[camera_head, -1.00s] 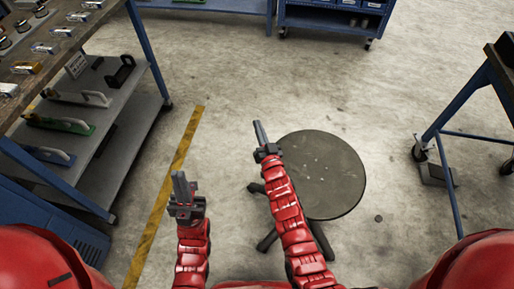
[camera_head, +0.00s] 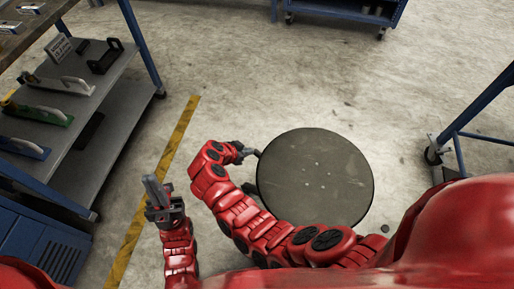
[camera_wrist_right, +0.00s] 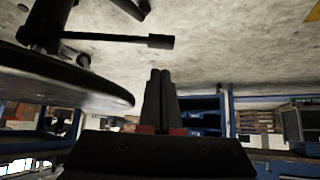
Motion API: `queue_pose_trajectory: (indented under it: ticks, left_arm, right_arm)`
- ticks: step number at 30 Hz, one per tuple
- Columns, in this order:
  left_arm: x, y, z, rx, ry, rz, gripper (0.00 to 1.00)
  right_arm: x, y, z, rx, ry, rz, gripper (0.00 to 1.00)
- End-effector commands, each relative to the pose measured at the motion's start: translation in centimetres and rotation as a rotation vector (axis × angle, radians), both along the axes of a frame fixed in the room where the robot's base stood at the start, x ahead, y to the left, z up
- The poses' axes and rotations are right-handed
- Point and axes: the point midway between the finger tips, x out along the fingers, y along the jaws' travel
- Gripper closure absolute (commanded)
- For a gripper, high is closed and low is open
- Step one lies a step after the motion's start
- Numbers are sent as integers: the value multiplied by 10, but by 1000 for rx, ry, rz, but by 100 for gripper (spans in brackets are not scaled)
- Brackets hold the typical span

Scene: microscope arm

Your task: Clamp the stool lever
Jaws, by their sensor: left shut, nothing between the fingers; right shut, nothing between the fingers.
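The stool's round dark grey seat (camera_head: 315,178) is right of centre in the head view. In the right wrist view, which looks upside down, the seat (camera_wrist_right: 60,85) fills the left side. The dark stool lever (camera_wrist_right: 125,38), a thin rod with a thicker end, sticks out from under it. My right gripper (camera_head: 250,153) is shut and empty beside the seat's left edge. Its fingers (camera_wrist_right: 160,75) show apart from the lever in the wrist view. The lever cannot be made out in the head view. My left gripper (camera_head: 151,182) is shut and empty, further left, away from the stool.
A blue-framed shelf (camera_head: 95,130) with several tools stands at the left, beyond a yellow floor line (camera_head: 155,190). A blue wheeled cabinet (camera_head: 345,12) is at the back. A blue table frame (camera_head: 475,125) with casters is at the right. Floor behind the stool is clear.

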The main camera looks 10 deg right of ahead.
Motion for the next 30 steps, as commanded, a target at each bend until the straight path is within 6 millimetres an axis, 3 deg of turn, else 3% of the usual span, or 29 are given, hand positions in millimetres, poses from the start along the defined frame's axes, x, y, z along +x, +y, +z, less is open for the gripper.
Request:
queue_pose_trajectory:
  ticks: [14,24,30]
  left_arm:
    - [0,0,-1,0,0,0,100]
    - [0,0,-8,0,0,0,100]
    - [0,0,-12,0,0,0,100]
  right_arm:
    - [3,-5,-5,-3,2,-7,100]
    - [27,-37,-49,-4,4,-6,100]
    - [37,-49,-65,-2,1,-6,100]
